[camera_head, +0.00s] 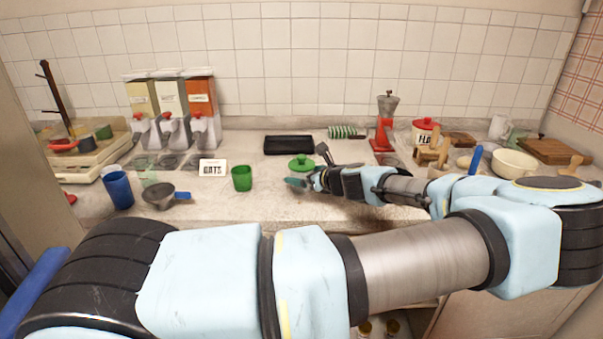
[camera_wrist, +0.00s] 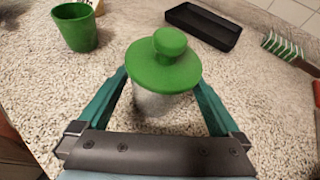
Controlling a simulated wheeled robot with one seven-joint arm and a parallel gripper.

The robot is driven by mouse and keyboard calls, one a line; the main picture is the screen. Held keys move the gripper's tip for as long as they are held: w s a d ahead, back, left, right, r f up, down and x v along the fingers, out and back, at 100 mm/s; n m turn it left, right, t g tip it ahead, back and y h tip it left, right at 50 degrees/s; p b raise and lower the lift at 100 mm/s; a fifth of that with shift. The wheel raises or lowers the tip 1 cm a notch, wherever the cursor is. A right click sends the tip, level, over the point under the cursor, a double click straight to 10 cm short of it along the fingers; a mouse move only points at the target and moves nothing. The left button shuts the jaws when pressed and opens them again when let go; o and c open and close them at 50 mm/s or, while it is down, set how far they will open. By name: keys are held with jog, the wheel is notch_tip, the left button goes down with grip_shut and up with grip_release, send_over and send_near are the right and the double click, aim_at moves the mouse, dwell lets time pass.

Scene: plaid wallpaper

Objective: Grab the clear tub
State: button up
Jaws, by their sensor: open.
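A clear tub with a round green lid and knob stands upright on the speckled counter. In the wrist view the tub (camera_wrist: 160,103) is between the two teal fingers of my gripper (camera_wrist: 161,82), one on each side. The fingers are open; I cannot tell whether either one touches it. The lid hides much of the tub's body. In the head view its green lid (camera_head: 301,163) shows just behind my gripper (camera_head: 297,182), which reaches in from the right, low over the counter.
A green cup (camera_head: 242,179) stands left of the tub, with an oats card (camera_head: 212,168) beyond it. A black tray (camera_head: 289,145) lies behind. A blue cup (camera_head: 119,190) and a dark scoop (camera_head: 160,195) are farther left. A red-based grinder (camera_head: 383,135) stands at right.

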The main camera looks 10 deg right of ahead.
jog(key=shift+w+a+f, duration=0.2)
jog(key=shift+w+f, duration=0.15)
jog(key=shift+w, duration=0.15)
jog(key=c, duration=1.2)
